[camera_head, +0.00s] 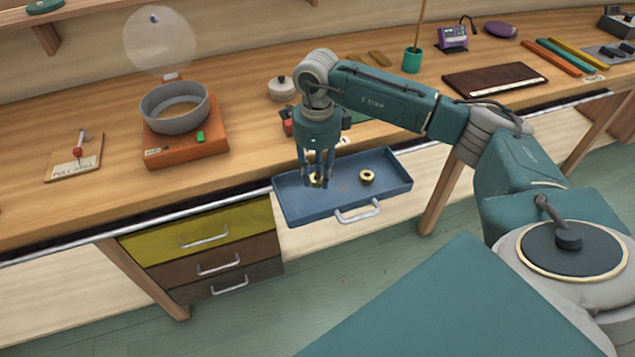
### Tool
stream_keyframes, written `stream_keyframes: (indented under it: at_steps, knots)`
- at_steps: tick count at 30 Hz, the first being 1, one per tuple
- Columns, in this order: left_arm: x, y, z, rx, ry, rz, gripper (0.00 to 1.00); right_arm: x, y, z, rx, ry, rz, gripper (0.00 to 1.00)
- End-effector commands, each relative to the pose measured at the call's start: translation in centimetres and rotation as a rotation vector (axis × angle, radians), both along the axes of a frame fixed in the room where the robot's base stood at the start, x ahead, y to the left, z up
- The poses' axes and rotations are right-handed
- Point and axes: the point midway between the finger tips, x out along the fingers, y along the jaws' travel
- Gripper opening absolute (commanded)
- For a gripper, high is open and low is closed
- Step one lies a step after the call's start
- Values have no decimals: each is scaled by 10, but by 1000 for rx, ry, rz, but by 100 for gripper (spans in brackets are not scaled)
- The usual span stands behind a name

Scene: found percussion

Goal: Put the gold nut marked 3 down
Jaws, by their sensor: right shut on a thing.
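My right gripper (318,182) points down over the left part of the open blue drawer (290,205). It is shut on a gold nut (316,180), which shows between the fingers. I cannot tell whether this nut touches the drawer floor. A second gold nut (367,177) lies in the drawer, to the right of the gripper and apart from it. No number is readable on either nut. My left gripper is not in view.
The yellow (160,243) and brown drawers below the bench are shut. An orange box (185,145) with a grey round pan (175,108) stands on the bench to the left. A lidded pot (282,89) and a dark board (495,80) are behind and right.

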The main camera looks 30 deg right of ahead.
Motion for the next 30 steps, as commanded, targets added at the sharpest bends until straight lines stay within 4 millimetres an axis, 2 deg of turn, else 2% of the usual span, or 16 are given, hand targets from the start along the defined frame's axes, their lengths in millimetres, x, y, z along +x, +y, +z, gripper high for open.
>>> stream_keyframes:
  at_steps: [6,9,21,22,24,30]
  knots:
    - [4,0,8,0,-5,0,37,-1,0,-31,0,4,0,0]
    - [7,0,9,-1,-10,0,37,-1,0,-40,-1,2,0,0]
    - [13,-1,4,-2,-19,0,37,-1,0,-47,-1,1,0,0]
    - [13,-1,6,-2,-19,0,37,0,0,-45,-1,1,0,33]
    - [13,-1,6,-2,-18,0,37,-1,0,-45,-1,2,0,46]
    - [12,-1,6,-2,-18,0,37,-1,0,-45,-1,2,0,46]
